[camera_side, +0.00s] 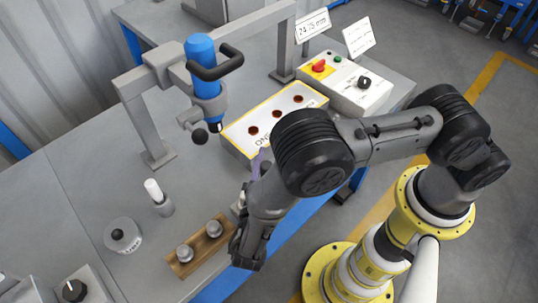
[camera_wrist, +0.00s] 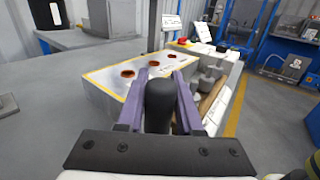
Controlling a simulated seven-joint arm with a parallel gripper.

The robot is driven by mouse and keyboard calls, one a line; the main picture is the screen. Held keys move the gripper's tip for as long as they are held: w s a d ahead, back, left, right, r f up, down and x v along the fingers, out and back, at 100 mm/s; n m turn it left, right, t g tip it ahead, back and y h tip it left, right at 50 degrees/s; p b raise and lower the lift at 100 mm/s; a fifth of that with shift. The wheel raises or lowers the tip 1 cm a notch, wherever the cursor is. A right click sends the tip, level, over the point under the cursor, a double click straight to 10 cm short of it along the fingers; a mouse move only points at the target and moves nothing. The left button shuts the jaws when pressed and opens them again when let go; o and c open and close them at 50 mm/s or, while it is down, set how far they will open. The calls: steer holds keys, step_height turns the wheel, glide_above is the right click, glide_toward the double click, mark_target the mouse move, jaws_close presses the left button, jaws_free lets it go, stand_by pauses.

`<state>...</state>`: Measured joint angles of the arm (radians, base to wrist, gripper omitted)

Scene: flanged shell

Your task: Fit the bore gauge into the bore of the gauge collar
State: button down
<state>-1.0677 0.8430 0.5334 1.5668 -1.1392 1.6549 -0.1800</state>
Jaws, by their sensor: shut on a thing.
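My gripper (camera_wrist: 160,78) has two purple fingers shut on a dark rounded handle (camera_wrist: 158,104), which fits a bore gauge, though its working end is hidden. In the side view my gripper (camera_side: 260,163) is mostly behind my arm, just in front of the box with three red-brown round spots; the held piece is not visible there. I cannot tell for sure which part is the gauge collar.
The spotted box (camera_side: 237,148) lies ahead of the fingers. A wooden block with metal knobs (camera_side: 205,246) is near the bench edge.

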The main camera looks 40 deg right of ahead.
steer(key=shift+f, duration=0.95)
steer(key=shift+c, duration=2.4)
jaws_free()
steer(key=shift+f, duration=0.1)
step_height(320, 180, up, 11)
steer(key=w+d+m+g+h, duration=0.1)
steer(key=w+d+m+g, duration=0.2)
steer(key=d, duration=1)
steer(key=w+d+m+g+h, duration=0.2)
steer(key=w+d+g, duration=0.4)
steer(key=d, duration=0.7)
steer(key=shift+w+d+r+m, duration=0.25)
steer(key=shift+w+d+m, duration=0.1)
steer(key=shift+w+m, duration=0.6)
steer(key=shift+w, duration=0.15)
